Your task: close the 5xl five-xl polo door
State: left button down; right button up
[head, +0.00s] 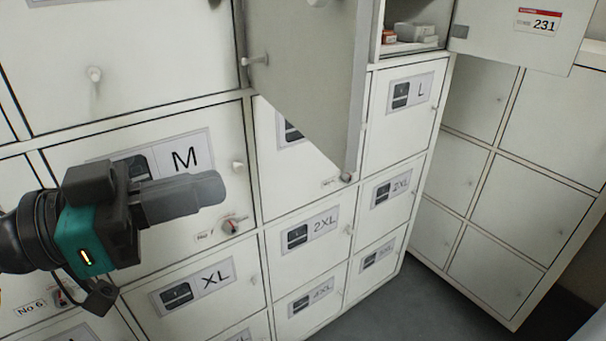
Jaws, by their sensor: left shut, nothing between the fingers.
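The small size label on the bottom right door (370,270) of the locker block is too small to read surely, perhaps 5XL; that door looks flush with its frame. The 4XL door (335,313) is left of it, and a 2XL door (318,213) is above that one. My left gripper (218,188) is shut and empty, in front of the M door (222,135), pointing right and well up and left of the bottom right door. My right gripper is out of view.
A grey door (315,75) stands swung out at top middle, its lower corner jutting over the doors below. Another open door (485,25) marked 231 hangs at upper right, beside an open compartment with small boxes (415,32). Grey floor (420,300) is clear at lower right.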

aim_at(329, 158)
pick_arm(q)
jog(key=p+x, duration=0.2)
jog(key=x, duration=0.9)
jog(key=shift+w+d, duration=0.15)
jog(key=shift+d, duration=0.05)
jog(key=shift+w+d, duration=0.1)
jog(key=shift+d, duration=0.05)
